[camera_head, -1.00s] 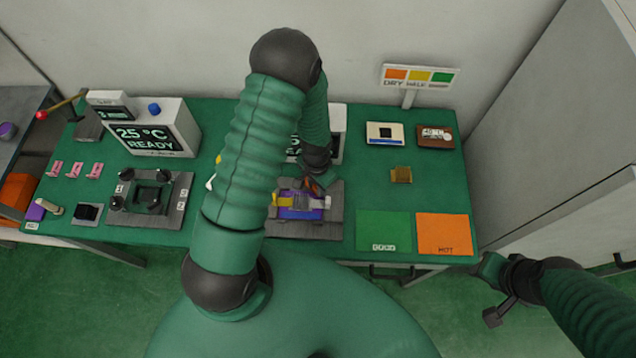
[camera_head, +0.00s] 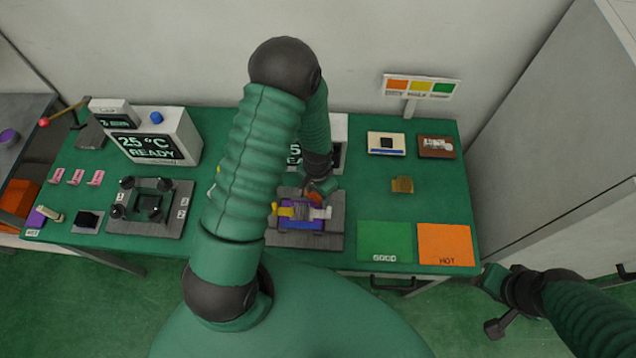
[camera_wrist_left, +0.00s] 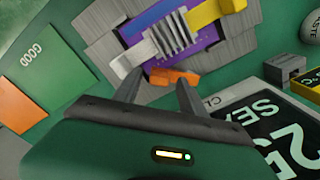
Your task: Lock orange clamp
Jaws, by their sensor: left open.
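The orange clamp (camera_wrist_left: 174,77) shows in the left wrist view at the edge of a purple block (camera_wrist_left: 165,38), which sits in a grey fixture (camera_wrist_left: 110,57). In the head view the clamp (camera_head: 314,196) is a small orange patch, partly hidden by my left gripper (camera_head: 322,187). In the left wrist view my left gripper (camera_wrist_left: 157,90) is open. Its two fingertips are apart and close to the clamp; I cannot tell whether they touch it. My right gripper (camera_head: 492,285) is off the table's right front edge, small and unclear.
A white connector (camera_wrist_left: 132,58) and a yellow part (camera_wrist_left: 219,10) lie at the block's two ends. A sealer display (camera_wrist_left: 270,125) is close by in the wrist view. Green (camera_head: 384,242) and orange (camera_head: 446,245) pads lie to the right. A tall cabinet (camera_head: 560,140) borders the table's right.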

